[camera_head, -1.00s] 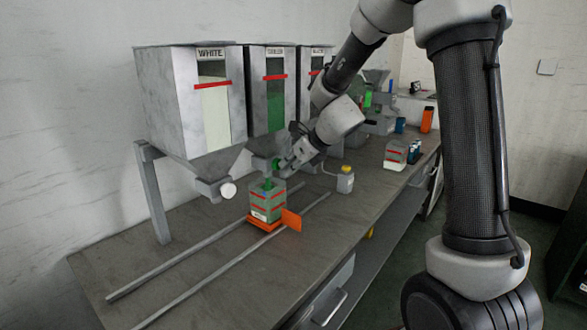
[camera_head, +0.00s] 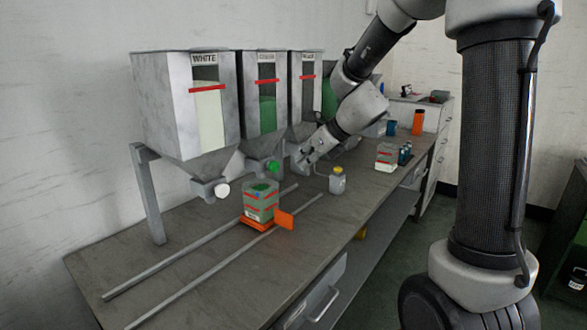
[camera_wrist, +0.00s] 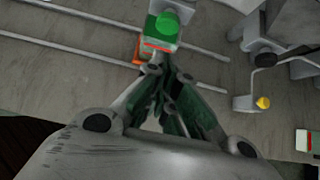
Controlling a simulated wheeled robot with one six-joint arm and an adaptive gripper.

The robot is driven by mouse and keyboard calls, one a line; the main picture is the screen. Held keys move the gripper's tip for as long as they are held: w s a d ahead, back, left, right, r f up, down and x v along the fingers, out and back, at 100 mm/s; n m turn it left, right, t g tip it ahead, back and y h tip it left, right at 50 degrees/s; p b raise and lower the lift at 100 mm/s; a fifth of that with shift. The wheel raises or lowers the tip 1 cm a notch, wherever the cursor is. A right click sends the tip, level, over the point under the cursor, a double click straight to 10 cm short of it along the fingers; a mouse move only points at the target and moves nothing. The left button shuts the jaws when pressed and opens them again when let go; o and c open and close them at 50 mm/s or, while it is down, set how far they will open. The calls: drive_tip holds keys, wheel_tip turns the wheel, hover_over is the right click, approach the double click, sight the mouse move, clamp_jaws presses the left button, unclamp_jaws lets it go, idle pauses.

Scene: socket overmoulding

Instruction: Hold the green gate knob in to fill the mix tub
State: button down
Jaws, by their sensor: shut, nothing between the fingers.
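The green gate knob (camera_head: 273,166) sticks out below the middle hopper (camera_head: 262,95), whose window shows green material. The mix tub (camera_head: 259,202), clear with red bands, stands below it on an orange carriage (camera_head: 285,217). Green shows in the tub; its exact level is hard to read. My gripper (camera_head: 300,164) is shut and empty, just right of the knob and apart from it. In the wrist view the knob (camera_wrist: 167,20) is ahead of my closed fingertips (camera_wrist: 160,72), with a gap between. The tub (camera_wrist: 158,38) lies beneath it there.
The white hopper (camera_head: 183,100) with a white knob (camera_head: 222,189) is to the left, another hopper (camera_head: 306,90) to the right. Two rails (camera_head: 165,277) run along the bench.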

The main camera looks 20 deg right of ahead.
drive_tip(key=v, duration=0.3)
drive_tip(key=shift+s+d+r, duration=0.2)
drive_tip(key=shift+s, duration=0.05)
idle(1.0)
drive_tip(key=s+d+f+n+g+h, duration=0.1)
drive_tip(key=s+d+f+n+g, duration=0.1)
drive_tip(key=s+n, duration=0.6)
drive_tip(key=s+d+f+n+g, duration=0.15)
drive_tip(key=s+n, duration=0.35)
drive_tip(key=n, duration=0.5)
drive_tip(key=s+d+r+n+h, duration=0.2)
drive_tip(key=s+n, duration=0.3)
drive_tip(key=s, duration=0.3)
drive_tip(key=s+d+r+n+h, duration=0.2)
drive_tip(key=s+d+r+n, duration=0.1)
drive_tip(key=s, duration=0.5)
drive_tip(key=shift+d+r+n, duration=0.2)
drive_tip(key=shift+d+n, duration=0.5)
drive_tip(key=shift+n, duration=0.7)
